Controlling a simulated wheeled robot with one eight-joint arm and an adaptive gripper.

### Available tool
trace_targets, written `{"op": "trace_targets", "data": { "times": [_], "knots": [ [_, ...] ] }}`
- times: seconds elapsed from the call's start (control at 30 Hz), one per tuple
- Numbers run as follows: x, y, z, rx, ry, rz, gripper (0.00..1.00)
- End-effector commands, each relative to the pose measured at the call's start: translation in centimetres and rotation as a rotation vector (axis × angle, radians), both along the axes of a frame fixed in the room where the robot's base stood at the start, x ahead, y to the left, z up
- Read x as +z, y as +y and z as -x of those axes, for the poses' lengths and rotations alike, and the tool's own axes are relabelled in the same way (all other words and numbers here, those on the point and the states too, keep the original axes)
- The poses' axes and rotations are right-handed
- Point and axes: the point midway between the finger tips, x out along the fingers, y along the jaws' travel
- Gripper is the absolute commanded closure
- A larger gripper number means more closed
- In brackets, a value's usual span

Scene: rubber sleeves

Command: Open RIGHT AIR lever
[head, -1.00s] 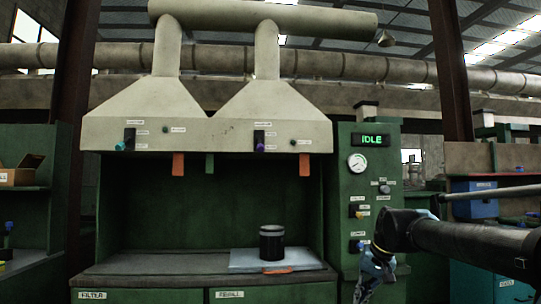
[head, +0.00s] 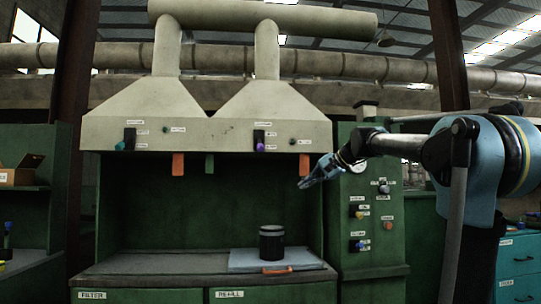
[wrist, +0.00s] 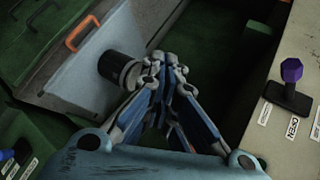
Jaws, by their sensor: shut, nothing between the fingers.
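The right-hand hood lever (head: 259,138) is a dark mount with a purple knob, on the pale hood front. In the wrist view its purple knob (wrist: 291,70) stands on a black plate at the right, beside a label reading OPEN. The lever's own name label is too small to read. My gripper (head: 303,183) is shut and empty, in front of the hood opening, below and right of the lever, not touching it. In the wrist view its closed fingertips (wrist: 158,68) are well left of the knob.
A similar lever with a teal knob (head: 129,139) is on the hood's left. Orange tabs (head: 305,165) hang under the hood edge. A black canister (head: 272,243) stands on a pale board (head: 245,262) on the bench. A green control panel (head: 345,210) is to the right, partly behind my arm.

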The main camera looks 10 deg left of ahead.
Motion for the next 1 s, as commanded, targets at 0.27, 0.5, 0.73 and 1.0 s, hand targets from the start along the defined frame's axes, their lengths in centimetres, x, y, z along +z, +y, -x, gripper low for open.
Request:
{"op": "trace_targets", "data": {
  "times": [0.27, 0.5, 0.73, 1.0],
  "knots": [
    [8.2, 3.9, -5.5, -0.040, 0.053, -0.194, 1.00],
    [13.2, 6.3, -8.9, -0.067, 0.098, -0.326, 1.00],
    [15.1, 7.1, -10.1, -0.076, 0.119, -0.379, 1.00],
    [15.2, 7.1, -10.2, -0.078, 0.121, -0.382, 1.00]
  ]
}}
